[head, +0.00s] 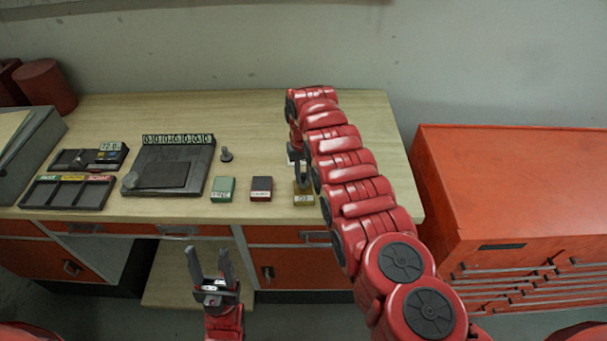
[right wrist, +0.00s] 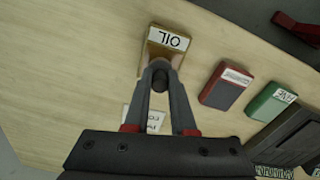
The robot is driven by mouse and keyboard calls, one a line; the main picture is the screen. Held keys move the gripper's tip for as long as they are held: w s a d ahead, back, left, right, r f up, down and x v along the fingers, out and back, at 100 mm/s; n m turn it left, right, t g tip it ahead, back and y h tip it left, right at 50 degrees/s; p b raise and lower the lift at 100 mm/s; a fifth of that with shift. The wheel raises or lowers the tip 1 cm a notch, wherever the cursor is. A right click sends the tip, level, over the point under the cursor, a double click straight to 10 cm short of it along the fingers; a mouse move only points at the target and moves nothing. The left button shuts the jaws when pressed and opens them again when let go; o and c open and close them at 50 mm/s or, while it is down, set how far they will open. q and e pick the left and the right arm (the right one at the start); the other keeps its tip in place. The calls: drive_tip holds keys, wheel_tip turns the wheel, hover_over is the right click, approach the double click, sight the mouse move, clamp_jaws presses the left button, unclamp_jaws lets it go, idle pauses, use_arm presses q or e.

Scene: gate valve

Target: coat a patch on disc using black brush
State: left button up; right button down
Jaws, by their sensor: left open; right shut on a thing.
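My right gripper (head: 302,178) is shut on a small dark piece, seemingly the black brush, at the front right of the bench. In the right wrist view the dark round end of the brush (right wrist: 160,80) shows between the fingertips (right wrist: 161,68). They are over the near side of the yellow-brown OIL container (right wrist: 165,42), also seen in the head view (head: 303,198). Whether the brush touches the oil is hidden. My left gripper (head: 209,265) is open and empty, in front of the bench. I cannot clearly identify the disc.
A red block (head: 261,188) and a green block (head: 223,189) stand left of the oil. A small grey stemmed piece (head: 226,155) stands behind them. A dark plate with a counter (head: 176,165) and a divided tray (head: 67,193) lie further left. An orange cabinet (head: 510,190) is at right.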

sight(303, 174)
drive_tip(key=shift+f+b, duration=0.5)
drive_tip(key=shift+f, duration=0.05)
idle(1.3)
wheel_tip(303, 174, up, 2)
drive_tip(key=shift+r+p, duration=0.2)
drive_tip(key=shift+p, duration=0.95)
wheel_tip(303, 174, up, 2)
drive_tip(key=shift+r+p, duration=0.15)
drive_tip(key=shift+p, duration=0.6)
drive_tip(key=shift+r+p, duration=0.4)
drive_tip(key=shift+r, duration=0.8)
